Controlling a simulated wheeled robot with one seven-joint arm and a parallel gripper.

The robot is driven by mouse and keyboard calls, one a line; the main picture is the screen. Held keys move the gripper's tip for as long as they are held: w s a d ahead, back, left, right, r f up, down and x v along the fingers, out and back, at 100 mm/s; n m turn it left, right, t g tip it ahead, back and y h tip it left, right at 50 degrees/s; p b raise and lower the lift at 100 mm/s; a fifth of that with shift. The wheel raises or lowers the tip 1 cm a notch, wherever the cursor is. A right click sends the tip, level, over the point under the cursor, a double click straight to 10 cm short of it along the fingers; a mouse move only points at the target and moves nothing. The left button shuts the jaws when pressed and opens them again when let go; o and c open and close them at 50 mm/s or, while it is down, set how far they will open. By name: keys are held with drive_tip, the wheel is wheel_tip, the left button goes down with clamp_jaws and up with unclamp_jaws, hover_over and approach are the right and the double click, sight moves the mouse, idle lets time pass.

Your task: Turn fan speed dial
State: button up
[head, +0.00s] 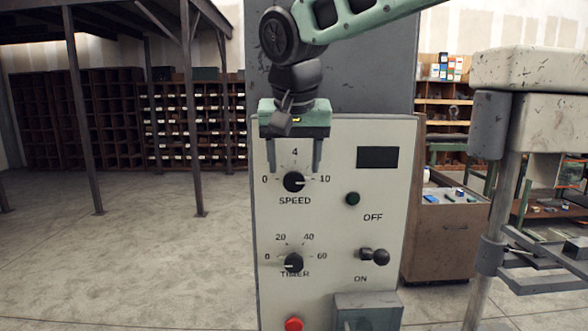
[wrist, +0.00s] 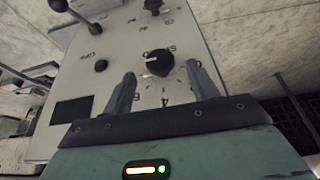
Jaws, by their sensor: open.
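The speed dial (head: 294,182) is a round black knob on a pale control panel, marked 0 at left, 4 at top and 10 at right. Its white mark points right, toward the 10. My gripper (head: 295,168) is open and hangs in front of the panel, with one finger to each side above the dial. In the wrist view, the speed dial (wrist: 160,64) appears upside down between and just beyond the two fingertips of my gripper (wrist: 161,78). The fingers look apart from the knob; their exact depth from the panel is unclear.
Below is the timer dial (head: 291,263), its mark toward 0. To the right are a dark display (head: 377,157), a green button (head: 353,199) and an on/off lever (head: 375,256). A red button (head: 294,324) sits at the bottom. Open floor (head: 130,260) lies left.

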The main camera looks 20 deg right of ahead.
sight(294, 173)
drive_tip(key=shift+x, duration=1.75)
drive_tip(key=c, duration=1)
drive_tip(key=shift+o, duration=0.2)
